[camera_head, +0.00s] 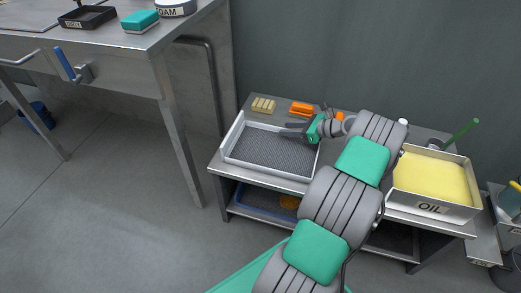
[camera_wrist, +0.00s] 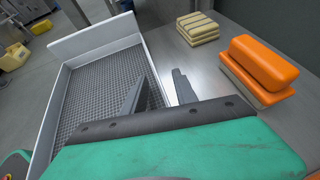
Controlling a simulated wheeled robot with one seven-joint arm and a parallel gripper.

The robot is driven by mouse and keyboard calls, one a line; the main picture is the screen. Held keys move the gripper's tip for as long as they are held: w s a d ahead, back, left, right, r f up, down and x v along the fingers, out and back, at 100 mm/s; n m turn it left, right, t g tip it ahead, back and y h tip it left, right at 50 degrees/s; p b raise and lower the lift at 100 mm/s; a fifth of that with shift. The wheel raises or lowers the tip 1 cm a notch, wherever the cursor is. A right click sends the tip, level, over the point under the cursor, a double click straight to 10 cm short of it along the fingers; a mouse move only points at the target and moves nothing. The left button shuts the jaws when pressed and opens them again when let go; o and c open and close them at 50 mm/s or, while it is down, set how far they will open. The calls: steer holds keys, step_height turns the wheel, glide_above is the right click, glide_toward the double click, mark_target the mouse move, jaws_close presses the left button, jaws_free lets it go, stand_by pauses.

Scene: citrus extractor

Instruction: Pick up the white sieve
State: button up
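The white sieve (camera_head: 232,137) is a shallow rectangular tray with white walls and a dark mesh bottom. It lies on the left part of a low metal table. In the wrist view the sieve (camera_wrist: 95,90) fills the left side. My gripper (camera_head: 284,131) is at its far right side. In the wrist view my gripper (camera_wrist: 157,88) is open, one finger over the mesh side and the other outside the right wall, with that wall between them. I see no contact, and how deep the fingers reach is unclear.
An orange block (camera_head: 302,108) and a beige striped stack (camera_head: 263,105) lie close behind the sieve. A white container labelled OIL (camera_head: 430,208), with yellow contents, stands right on the table (camera_head: 226,171). A taller workbench (camera_head: 110,65) stands at left. Floor in front is clear.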

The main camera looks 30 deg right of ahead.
steer(key=shift+r, duration=0.1)
jaws_close()
stand_by(1.3)
